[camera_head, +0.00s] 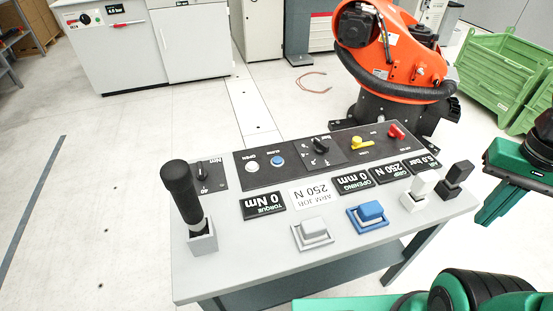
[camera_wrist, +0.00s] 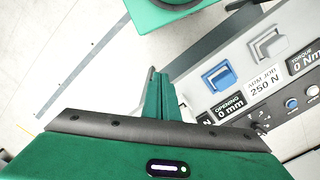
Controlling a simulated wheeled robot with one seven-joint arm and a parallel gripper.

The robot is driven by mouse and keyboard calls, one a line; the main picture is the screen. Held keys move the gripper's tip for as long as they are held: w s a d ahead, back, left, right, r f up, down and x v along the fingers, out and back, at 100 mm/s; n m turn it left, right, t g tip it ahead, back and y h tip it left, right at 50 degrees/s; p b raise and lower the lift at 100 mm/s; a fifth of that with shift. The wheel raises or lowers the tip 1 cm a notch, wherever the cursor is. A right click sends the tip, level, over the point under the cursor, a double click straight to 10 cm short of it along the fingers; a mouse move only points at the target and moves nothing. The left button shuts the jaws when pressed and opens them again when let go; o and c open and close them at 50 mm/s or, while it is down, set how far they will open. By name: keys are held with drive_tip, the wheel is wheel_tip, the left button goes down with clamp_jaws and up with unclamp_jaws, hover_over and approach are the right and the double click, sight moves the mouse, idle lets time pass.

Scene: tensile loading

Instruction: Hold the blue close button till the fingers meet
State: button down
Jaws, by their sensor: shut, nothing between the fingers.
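A small round blue button (camera_head: 277,160) sits on a black plate of the console, with a label that appears to read CLOSE. It also shows at the right of the wrist view (camera_wrist: 291,104). A larger square blue button (camera_head: 371,214) stands on the grey top near the front edge and also shows in the wrist view (camera_wrist: 219,77). My gripper (camera_wrist: 157,78) is shut and empty, with its green fingers together. In the wrist view it is left of both blue buttons and appears apart from them. The opening display (camera_head: 354,184) reads 0 mm.
The grey console table (camera_head: 262,276) also bears a white round button (camera_head: 252,167), a grey square button (camera_head: 312,233), a tall black handle (camera_head: 181,192) and two short levers at the right. An orange robot (camera_head: 400,62) stands behind. Green crates (camera_head: 508,75) stand at the back right.

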idle(0.7)
drive_tip(key=w+a+f+n+t+h, duration=0.15)
drive_tip(key=w+a+n, duration=0.35)
drive_tip(key=w, duration=0.6)
drive_tip(key=w+a+f+n+t, duration=0.1)
drive_tip(key=w+a+n+t, duration=0.4)
drive_tip(key=w, duration=0.7)
drive_tip(key=n+t+y, duration=0.2)
drive_tip(key=n+y, duration=0.4)
drive_tip(key=n, duration=0.5)
hover_over(280, 162)
wheel_tip(280, 162, down, 4)
drive_tip(key=shift+w+a+r, duration=0.1)
drive_tip(key=shift+a, duration=0.05)
drive_tip(key=shift+f, duration=4.4)
